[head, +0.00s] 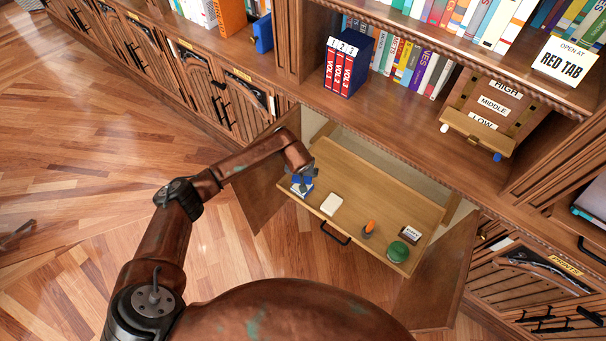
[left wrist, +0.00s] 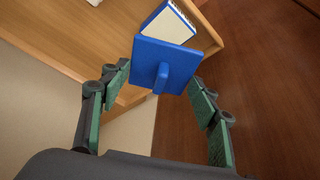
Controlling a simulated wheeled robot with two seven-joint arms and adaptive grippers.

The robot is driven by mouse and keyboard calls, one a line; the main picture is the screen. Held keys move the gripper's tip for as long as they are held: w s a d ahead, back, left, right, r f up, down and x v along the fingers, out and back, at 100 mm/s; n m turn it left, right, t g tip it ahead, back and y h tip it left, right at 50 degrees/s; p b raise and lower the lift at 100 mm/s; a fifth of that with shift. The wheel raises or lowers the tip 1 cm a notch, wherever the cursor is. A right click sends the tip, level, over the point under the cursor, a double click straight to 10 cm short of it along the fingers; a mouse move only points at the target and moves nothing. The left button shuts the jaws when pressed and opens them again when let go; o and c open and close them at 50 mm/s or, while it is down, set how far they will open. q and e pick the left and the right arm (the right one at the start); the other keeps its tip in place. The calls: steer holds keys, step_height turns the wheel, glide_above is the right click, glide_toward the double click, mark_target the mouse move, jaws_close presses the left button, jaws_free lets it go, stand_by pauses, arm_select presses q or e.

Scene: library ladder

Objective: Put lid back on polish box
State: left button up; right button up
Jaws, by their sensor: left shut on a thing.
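The polish box (left wrist: 168,25) is blue with a cream top face and sits in the corner of the pulled-out drawer (head: 345,180). The box also shows in the head view (head: 300,191), partly under my gripper. The blue square lid (left wrist: 172,55), with a raised grip bar in its middle, is between the fingertips of my left gripper (left wrist: 162,82), which is shut on its edges. The lid overlaps the near part of the box in the left wrist view; I cannot tell whether they touch. My left gripper is over the drawer's left end in the head view (head: 303,180). My right gripper is not in view.
The drawer also holds a cream block (head: 331,204), an orange-topped item (head: 369,228), a green round tin (head: 397,252) and a small labelled box (head: 411,234). Open cabinet doors (head: 262,190) flank the drawer. A shelf with books stands above it.

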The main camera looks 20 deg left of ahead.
arm_select(q)
steer(key=x, duration=0.3)
steer(key=shift+s+f, duration=0.2)
steer(key=shift+f, duration=0.05)
step_height(320, 180, down, 2)
steer(key=shift+b, duration=0.65)
steer(key=shift+f, duration=0.35)
steer(key=shift+f+b, duration=0.55)
steer(key=shift+f, duration=0.1)
steer(key=shift+f+b, duration=0.6)
steer(key=shift+f, duration=0.35)
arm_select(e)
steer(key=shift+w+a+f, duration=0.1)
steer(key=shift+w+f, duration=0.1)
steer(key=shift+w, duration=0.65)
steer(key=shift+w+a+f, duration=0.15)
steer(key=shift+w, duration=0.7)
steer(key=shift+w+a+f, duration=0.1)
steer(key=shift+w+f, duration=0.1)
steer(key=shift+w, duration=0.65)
arm_select(q)
steer(key=shift+f+b, duration=0.2)
steer(key=shift+b, duration=0.3)
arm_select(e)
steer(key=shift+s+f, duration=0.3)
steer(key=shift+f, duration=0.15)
arm_select(q)
steer(key=o, duration=1.1)
